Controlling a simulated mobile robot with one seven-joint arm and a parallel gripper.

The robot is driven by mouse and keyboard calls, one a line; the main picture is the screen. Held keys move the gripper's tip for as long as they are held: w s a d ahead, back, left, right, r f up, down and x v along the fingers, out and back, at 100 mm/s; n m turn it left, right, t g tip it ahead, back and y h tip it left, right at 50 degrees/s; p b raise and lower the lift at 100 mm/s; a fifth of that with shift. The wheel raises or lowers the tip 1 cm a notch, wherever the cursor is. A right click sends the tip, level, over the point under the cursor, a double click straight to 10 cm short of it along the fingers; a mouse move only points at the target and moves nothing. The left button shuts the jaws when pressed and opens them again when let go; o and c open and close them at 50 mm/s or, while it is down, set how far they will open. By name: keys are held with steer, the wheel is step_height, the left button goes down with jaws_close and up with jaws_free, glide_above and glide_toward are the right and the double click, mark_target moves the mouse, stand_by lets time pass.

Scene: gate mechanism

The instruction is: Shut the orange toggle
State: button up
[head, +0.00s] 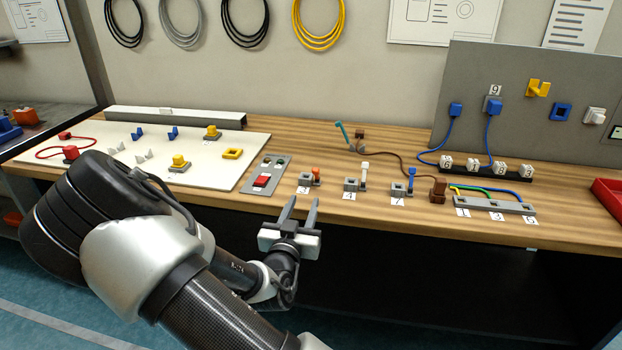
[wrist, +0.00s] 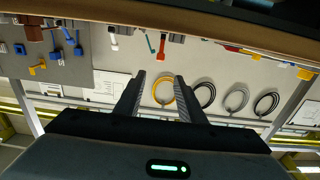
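The orange toggle (head: 316,173) is a small orange-tipped lever beside a grey block (head: 305,179) near the table's front edge in the head view. It is the leftmost of three similar levers, and its exact tilt is too small to tell. An orange-red lever, apparently the same one, hangs in the upside-down wrist view (wrist: 162,46). My gripper (head: 302,205) is in front of the table edge, below and slightly left of the toggle. Its two fingers are apart with nothing between them, also in the wrist view (wrist: 160,78).
A white-tipped lever (head: 364,171) and a blue lever (head: 411,177) stand to the right. A grey panel (head: 277,166) with a red button (head: 261,181) is at the left. A brown cable (head: 393,158) runs behind the levers to a brown block (head: 438,189).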

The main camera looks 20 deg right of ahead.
mark_target(315, 172)
steer(key=b+x, duration=0.1)
steer(key=x, duration=1.3)
steer(key=shift+w+d, duration=0.15)
steer(key=shift+w, duration=0.05)
jaws_close()
